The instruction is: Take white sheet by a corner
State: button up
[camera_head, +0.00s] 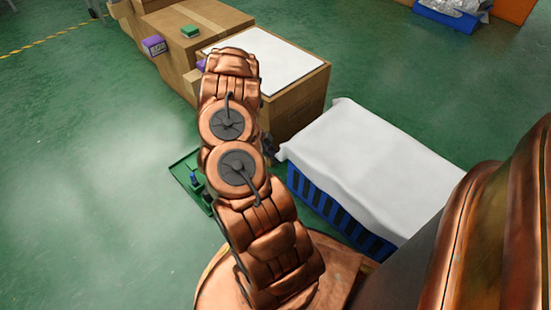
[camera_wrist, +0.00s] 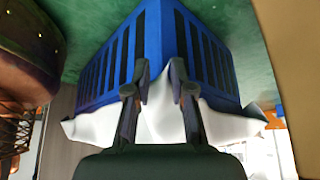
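The white sheet (camera_head: 375,165) lies over the top of a blue slatted crate (camera_head: 335,212) at the right in the head view. Its near-left corner sticks out toward my gripper. In the wrist view, which looks upside down, the sheet (camera_wrist: 225,125) hangs around the crate's corner (camera_wrist: 152,40). My gripper (camera_wrist: 161,72) is open, with one dark finger on each side of the sheet's corner fold. The fold shows between the fingers, and I see no clear grip on it. In the head view my arm hides most of the gripper.
A cardboard box (camera_head: 295,105) with a white top stands behind the crate, with more boxes to its left. A green tray (camera_head: 190,170) lies on the floor beside my arm. A blue bin (camera_head: 447,15) is at the back right. The green floor at left is clear.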

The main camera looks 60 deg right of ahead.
grip_shut()
dwell(0.3)
